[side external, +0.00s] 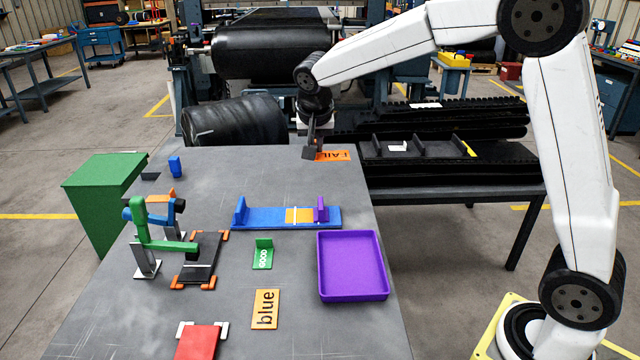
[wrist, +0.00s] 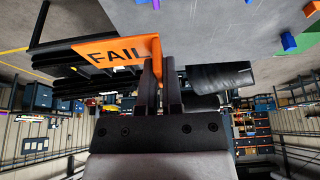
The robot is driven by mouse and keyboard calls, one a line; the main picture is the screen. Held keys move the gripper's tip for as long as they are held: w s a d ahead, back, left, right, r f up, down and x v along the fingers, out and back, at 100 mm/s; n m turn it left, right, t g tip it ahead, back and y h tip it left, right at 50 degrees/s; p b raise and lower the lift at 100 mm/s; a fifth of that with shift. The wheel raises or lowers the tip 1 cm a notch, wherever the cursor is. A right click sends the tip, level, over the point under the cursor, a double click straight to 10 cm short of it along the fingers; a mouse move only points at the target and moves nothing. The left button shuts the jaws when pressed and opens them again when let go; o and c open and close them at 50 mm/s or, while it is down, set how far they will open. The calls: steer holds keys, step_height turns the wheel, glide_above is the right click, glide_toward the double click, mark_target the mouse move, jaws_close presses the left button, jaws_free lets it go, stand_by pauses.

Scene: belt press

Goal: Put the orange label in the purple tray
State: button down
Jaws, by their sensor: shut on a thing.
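The orange label marked FAIL (side external: 334,156) is at the far right corner of the grey table in the side view. My gripper (side external: 313,153) is shut on its left end. In the wrist view, my gripper (wrist: 162,78) is shut on the upright tab of the orange label (wrist: 118,50), whose plate extends to the left. I cannot tell whether the label touches the table. The purple tray (side external: 353,295) lies at the table's right side, nearer the camera, and looks empty.
A blue gauge with purple and orange pieces (side external: 265,218) lies between label and tray. Green and blue clamps (side external: 150,235) stand at left.

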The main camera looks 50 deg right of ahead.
steer(key=shift+s+f, duration=0.1)
steer(key=shift+s+a+f+m, duration=0.1)
steer(key=shift+s+f+m, duration=0.4)
steer(key=shift+s, duration=0.15)
steer(key=s+f+m+g, duration=0.2)
steer(key=s+f+m, duration=0.35)
steer(key=s, duration=0.45)
steer(key=s+f+m+g, duration=0.3)
steer(key=s+f+m, duration=0.3)
steer(key=s, duration=0.4)
steer(key=m, duration=0.1)
glide_above(344, 258)
steer(key=shift+h, duration=0.4)
steer(key=f, duration=0.7)
steer(key=shift+s+f, duration=0.1)
steer(key=shift+s, duration=0.3)
steer(key=shift+w+f, duration=0.4)
